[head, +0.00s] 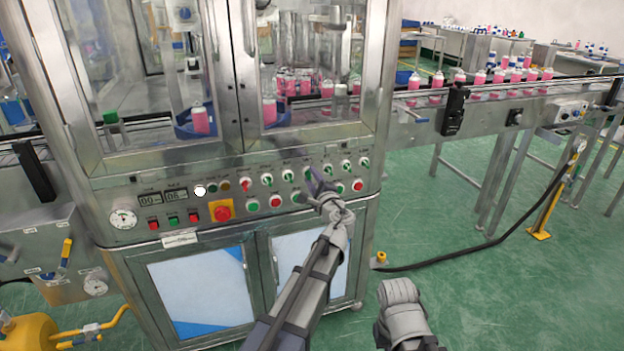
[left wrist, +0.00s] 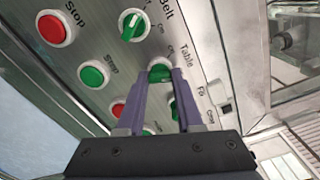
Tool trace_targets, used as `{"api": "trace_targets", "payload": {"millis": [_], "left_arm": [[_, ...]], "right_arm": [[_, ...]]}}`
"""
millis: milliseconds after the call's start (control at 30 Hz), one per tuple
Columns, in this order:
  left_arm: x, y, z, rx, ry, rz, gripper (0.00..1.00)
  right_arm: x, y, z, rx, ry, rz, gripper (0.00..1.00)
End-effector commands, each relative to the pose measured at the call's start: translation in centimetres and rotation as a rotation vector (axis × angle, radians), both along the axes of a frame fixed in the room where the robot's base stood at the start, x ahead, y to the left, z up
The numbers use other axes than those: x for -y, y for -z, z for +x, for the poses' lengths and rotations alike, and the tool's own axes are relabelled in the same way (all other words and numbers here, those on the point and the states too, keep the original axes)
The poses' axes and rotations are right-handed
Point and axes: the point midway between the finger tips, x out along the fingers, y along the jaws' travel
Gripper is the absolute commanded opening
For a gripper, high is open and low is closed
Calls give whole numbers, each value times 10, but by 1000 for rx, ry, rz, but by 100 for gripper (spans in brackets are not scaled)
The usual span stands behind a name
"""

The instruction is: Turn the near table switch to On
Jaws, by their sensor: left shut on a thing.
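My left gripper (head: 316,184) is at the upper row of rotary switches on the machine's control panel. In the left wrist view its two purple fingers (left wrist: 160,80) are closed around the green knob of the switch labelled Table (left wrist: 160,70). The fingers cover much of this knob, so I cannot tell which way it points. The switch labelled Belt (left wrist: 133,24) sits beside it, free of the fingers. In the head view my left gripper hides the held switch. My right arm shows at the bottom right, but its gripper is not visible.
The panel (head: 106,188) also carries a red emergency stop on a yellow plate (head: 221,210) and several red and green buttons, including a red one (left wrist: 56,28). Glass doors stand above. A conveyor with pink bottles (head: 478,80) runs off right.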

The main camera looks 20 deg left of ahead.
Motion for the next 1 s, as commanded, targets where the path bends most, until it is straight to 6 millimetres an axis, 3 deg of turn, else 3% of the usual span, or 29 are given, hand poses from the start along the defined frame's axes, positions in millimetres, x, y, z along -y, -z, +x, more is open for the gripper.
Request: {"api": "trace_targets", "payload": {"millis": [333,900,933,1000], "left_arm": [[1,1,-1,-76,1,110,0],[1,1,-1,-92,1,132,0],[1,1,-1,-92,1,132,37],[1,1,-1,-91,1,133,45]], "right_arm": [[0,0,0,0,0,0,0],[0,1,0,0,0,0,0],[0,0,0,0,0,0,0],[0,0,0,0,0,0,0]]}}
